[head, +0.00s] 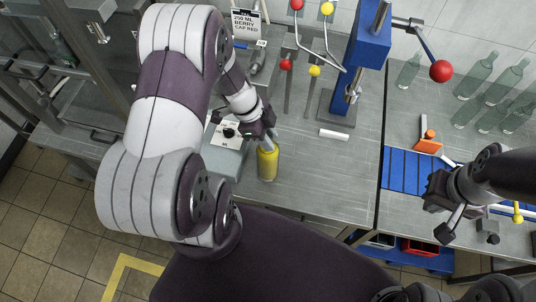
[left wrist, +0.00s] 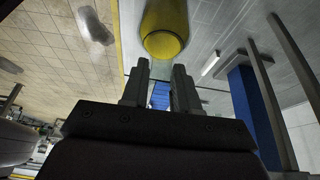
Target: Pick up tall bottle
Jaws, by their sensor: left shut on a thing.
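The tall bottle, a yellow one (head: 268,163), is near the front edge of the grey bench, just below my left gripper (head: 268,136) in the head view. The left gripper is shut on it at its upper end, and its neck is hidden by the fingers. The bottle looks upright; whether its base touches the bench I cannot tell. In the left wrist view the yellow bottle (left wrist: 165,40) shows at the top, above my left gripper's two dark fingers (left wrist: 160,85). My right gripper (head: 440,190) hangs over the right part of the bench, away from the bottle; its jaws are unclear.
Several clear green bottles (head: 495,90) stand at back right. A grey box (head: 226,150) is left of the yellow bottle. A white cylinder (head: 334,134) lies on otherwise clear bench to its right.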

